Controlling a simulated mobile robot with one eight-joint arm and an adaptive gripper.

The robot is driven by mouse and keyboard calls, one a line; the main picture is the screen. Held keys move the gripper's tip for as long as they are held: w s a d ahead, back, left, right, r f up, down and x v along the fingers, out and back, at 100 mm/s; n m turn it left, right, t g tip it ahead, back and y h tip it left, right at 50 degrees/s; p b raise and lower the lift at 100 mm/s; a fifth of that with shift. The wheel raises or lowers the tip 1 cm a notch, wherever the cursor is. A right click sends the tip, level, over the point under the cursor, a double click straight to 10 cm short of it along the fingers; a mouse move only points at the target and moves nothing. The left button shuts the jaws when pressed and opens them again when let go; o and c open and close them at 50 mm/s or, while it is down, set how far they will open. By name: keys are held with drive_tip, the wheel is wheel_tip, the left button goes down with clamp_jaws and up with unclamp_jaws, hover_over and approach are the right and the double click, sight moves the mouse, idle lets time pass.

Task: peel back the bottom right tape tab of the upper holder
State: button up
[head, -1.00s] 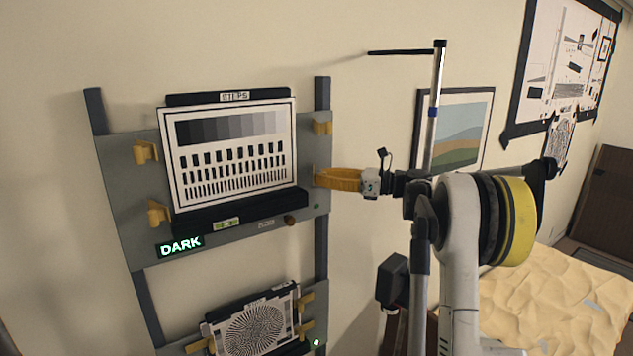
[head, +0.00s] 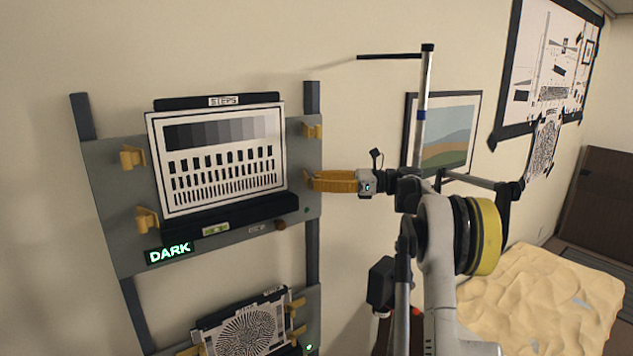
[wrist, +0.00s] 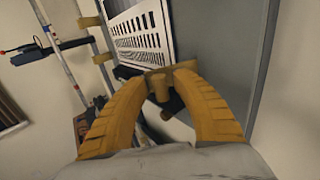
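The upper holder (head: 110,190) is a grey plate carrying a striped chart (head: 215,155) marked "STEPS", with mustard tape tabs at its sides. The bottom right tape tab (head: 308,180) is at the plate's right edge, partly hidden by my gripper (head: 312,181). In the wrist view the tab (wrist: 160,86) shows between the ends of my two yellow fingers (wrist: 162,80). The fingers curve inward and flank it closely. Whether they press on it I cannot tell. The top right tab (head: 313,131) stands above, clear of my gripper.
Left tabs (head: 132,158) stick out beside the chart. A lower holder with a round-patterned chart (head: 245,330) hangs below. A lit "DARK" sign (head: 169,253) is at the upper plate's lower left. A framed picture (head: 450,130) hangs behind my arm. A crumpled cloth-like surface (head: 545,300) lies at lower right.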

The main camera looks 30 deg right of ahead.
idle(0.3)
drive_tip(key=v, duration=1.2)
